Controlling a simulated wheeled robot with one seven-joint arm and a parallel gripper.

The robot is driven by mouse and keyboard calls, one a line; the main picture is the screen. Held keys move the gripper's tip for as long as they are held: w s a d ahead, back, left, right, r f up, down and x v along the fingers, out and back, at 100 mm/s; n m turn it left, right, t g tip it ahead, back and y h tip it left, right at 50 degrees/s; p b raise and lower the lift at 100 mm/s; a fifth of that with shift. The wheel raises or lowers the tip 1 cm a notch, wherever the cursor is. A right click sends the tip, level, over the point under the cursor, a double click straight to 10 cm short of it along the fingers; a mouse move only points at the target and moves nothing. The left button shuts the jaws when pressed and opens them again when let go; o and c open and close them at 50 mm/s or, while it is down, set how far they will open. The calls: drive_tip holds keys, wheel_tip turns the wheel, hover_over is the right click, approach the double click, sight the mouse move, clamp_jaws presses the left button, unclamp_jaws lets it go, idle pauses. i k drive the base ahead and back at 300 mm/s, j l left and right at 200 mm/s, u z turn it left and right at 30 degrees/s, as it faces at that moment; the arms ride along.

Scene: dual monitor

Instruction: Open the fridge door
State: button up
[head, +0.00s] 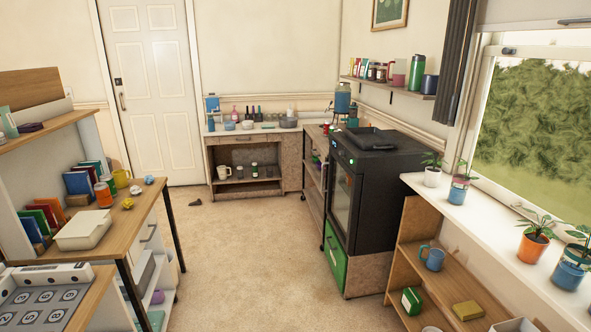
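I see no thing that is plainly a fridge. The nearest to one is a black box-shaped appliance (380,200) standing against the right wall, with a dark glass-fronted door (341,190) facing left. That door looks shut. Small green lights show near its upper front edge, and a green drawer front (335,256) sits below it. I cannot tell whether this is a fridge or an oven. My gripper is not in view.
Open carpet (250,250) runs down the middle. A wooden desk (130,215) with books and a box stands at left. A low counter (295,165) stands at the back, beside a closed white door (150,90). Shelves (460,265) and a plant-lined windowsill (490,222) are at right.

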sight(348, 241)
drive_tip(key=i, duration=1.95)
drive_tip(key=i+z, duration=0.1)
drive_tip(key=i, duration=0.45)
drive_tip(key=i+j, duration=0.1)
drive_tip(key=i, duration=0.45)
drive_tip(key=i+j+z, duration=0.15)
drive_tip(key=i, duration=0.4)
